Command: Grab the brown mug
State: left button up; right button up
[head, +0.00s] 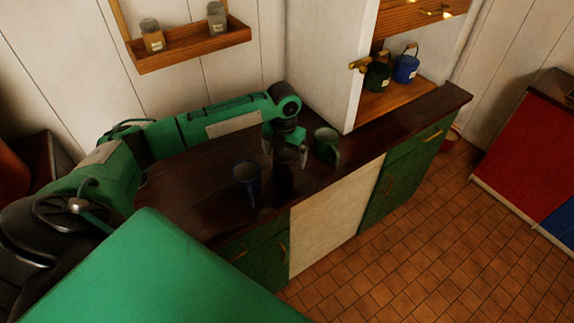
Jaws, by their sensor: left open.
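The brown mug (286,161) is a dark shape on the dark brown counter (190,205), between a blue mug and a green mug. My left gripper (286,153) points down over it, open, with one finger on each side of the mug's upper part. I cannot tell whether the fingers touch it. The mug's handle is not clear, and its base blends into the dark wood. My right gripper is not in view.
The blue mug (246,181) stands close on the left and the green mug (327,144) close on the right. A white cabinet (325,60) rises behind the green mug. A shelf with jars (195,46) hangs on the wall above my arm.

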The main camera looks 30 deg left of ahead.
aim_at(284, 167)
pick_arm(q)
jog(key=shift+f, duration=0.6)
jog(key=shift+f+p, duration=0.35)
jog(key=shift+p, duration=0.15)
notch_tip(284, 167, down, 4)
jog(key=shift+a+r+p, duration=0.1)
jog(key=shift+r+p, duration=0.1)
jog(key=shift+p, duration=0.45)
jog(key=shift+f, duration=0.35)
jog(key=c, duration=1.2)
